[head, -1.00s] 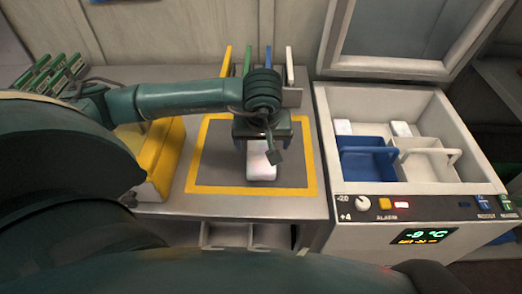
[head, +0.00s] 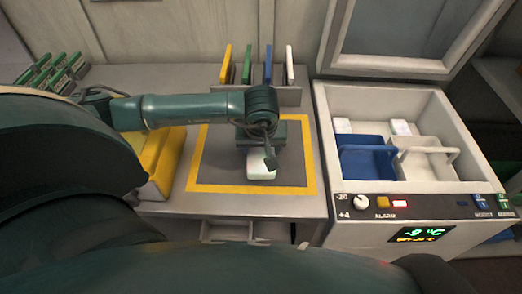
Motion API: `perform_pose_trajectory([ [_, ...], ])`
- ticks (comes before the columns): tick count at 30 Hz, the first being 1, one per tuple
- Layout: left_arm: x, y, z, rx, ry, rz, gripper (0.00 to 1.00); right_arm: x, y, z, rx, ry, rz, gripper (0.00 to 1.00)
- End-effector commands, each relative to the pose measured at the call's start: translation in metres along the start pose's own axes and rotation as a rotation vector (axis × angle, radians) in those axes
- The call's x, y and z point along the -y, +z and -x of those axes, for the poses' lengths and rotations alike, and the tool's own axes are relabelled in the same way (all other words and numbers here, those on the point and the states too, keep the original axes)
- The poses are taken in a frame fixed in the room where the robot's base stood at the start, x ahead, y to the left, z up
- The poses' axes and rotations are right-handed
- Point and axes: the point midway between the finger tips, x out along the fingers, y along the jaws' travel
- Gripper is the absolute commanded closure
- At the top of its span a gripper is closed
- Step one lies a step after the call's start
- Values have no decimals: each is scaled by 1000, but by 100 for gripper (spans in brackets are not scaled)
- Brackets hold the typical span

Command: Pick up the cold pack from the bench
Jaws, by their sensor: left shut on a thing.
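The cold pack (head: 259,172) is a small white block on the bench (head: 166,208), inside the yellow-bordered grey mat (head: 222,187). My left gripper (head: 264,160) is directly over it, pointing down, and is shut on it. The gripper body hides the pack's far part and most of the finger contact. I cannot tell whether the pack is clear of the mat. My right gripper is not in view.
An open cooler (head: 330,210) with a blue basket (head: 367,160), a white basket (head: 426,163) and white packs stands at the right. A rack of coloured panels (head: 268,64) is behind the mat. A yellow object (head: 160,160) lies left.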

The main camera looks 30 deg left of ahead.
Motion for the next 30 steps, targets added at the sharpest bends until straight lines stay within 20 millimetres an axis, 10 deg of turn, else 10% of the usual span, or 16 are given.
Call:
perform_pose_trajectory([
  [17, -1, -4, 6, -5, 3, 2, 70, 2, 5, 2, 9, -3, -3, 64],
  [30, -1, -27, 82, -6, 4, 1, 70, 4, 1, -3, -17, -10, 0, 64],
])
